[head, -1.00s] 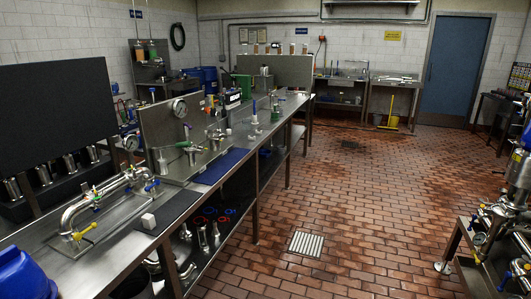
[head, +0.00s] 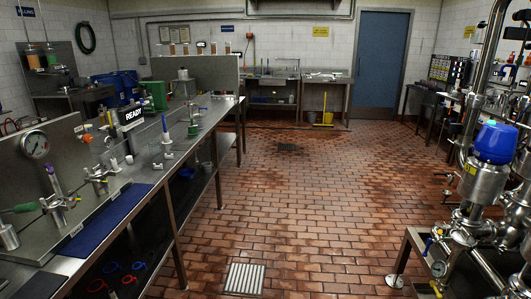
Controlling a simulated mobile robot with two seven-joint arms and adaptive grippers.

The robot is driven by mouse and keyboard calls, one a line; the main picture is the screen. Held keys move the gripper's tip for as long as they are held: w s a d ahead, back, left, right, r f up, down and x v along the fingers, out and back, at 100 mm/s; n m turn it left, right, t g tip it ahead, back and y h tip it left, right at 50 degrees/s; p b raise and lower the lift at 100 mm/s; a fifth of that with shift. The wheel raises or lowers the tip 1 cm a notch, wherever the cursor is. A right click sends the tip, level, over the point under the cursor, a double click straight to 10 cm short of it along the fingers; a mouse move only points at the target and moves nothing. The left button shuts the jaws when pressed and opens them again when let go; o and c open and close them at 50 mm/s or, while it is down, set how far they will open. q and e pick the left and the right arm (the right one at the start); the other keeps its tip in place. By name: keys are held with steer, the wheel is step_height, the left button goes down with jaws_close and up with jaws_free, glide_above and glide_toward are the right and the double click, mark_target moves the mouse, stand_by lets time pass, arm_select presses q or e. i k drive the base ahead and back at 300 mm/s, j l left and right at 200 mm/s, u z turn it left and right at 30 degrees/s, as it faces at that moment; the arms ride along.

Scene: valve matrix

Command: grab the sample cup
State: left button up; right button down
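No object can be told for certain as the sample cup. Small pale cup-like pieces (head: 129,159) stand on the long steel bench (head: 160,184) at the left, near the dark box marked READY (head: 130,114); they are too small to tell apart. A steel cylinder (head: 7,236) stands at the left edge of the picture, by the valve with a green handle (head: 24,208). Neither of my grippers is in view.
The red brick floor (head: 300,200) is open between the bench and the steel pipework with a blue-capped motor (head: 495,143) at the right. A floor drain grate (head: 244,278) lies in front. A yellow dustpan (head: 325,119) stands at the far sink.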

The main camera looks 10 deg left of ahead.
mark_target(154, 144)
steer(key=i, duration=1.5)
